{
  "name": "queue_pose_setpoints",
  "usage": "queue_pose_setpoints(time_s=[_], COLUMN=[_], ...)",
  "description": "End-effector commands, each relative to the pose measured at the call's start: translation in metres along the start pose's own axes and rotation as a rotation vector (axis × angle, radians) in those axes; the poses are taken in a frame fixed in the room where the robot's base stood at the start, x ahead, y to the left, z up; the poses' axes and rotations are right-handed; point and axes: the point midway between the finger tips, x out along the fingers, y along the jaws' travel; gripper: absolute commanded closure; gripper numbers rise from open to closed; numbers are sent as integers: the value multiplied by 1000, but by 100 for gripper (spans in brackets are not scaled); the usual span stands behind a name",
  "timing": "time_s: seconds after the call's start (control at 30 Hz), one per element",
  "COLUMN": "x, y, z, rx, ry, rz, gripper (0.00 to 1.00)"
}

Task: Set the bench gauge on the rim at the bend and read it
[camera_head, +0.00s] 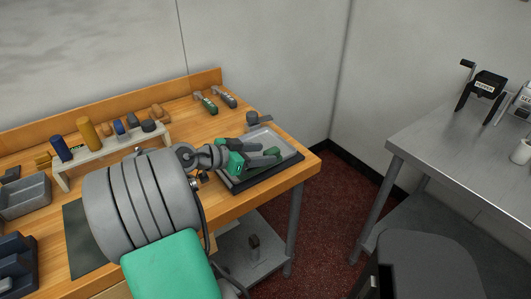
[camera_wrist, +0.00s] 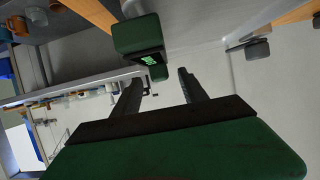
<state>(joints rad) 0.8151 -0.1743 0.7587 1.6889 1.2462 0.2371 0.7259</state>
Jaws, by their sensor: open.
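My gripper (camera_head: 256,155) is over the grey tray (camera_head: 285,139) at the right end of the wooden bench. In the wrist view my gripper's two dark fingers (camera_wrist: 160,77) stand apart with a gap between them. A green block with a lit green readout, likely the bench gauge (camera_wrist: 136,37), is just beyond the fingertips in the wrist view. I cannot tell whether it touches them. In the head view the green parts over the tray overlap, so I cannot clearly separate gauge from gripper. The bend in the rim cannot be made out.
A rack (camera_head: 112,146) with several coloured cylinders stands on the bench at left, near a grey bin (camera_head: 24,196). Two handled tools (camera_head: 228,97) lie at the back. A steel table (camera_head: 440,135) with black devices (camera_head: 485,86) stands right, across a floor gap. A dark seat-like object (camera_head: 425,262) is in front.

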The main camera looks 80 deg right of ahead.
Motion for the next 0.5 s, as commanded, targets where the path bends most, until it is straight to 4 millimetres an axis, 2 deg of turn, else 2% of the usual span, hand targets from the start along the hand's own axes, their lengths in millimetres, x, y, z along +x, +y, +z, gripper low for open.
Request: queue_pose_setpoints(time_s=[0.5], x=[-49], y=[-1], z=[-1], rx=[-2], ry=[0], rz=[-2], gripper=[49])
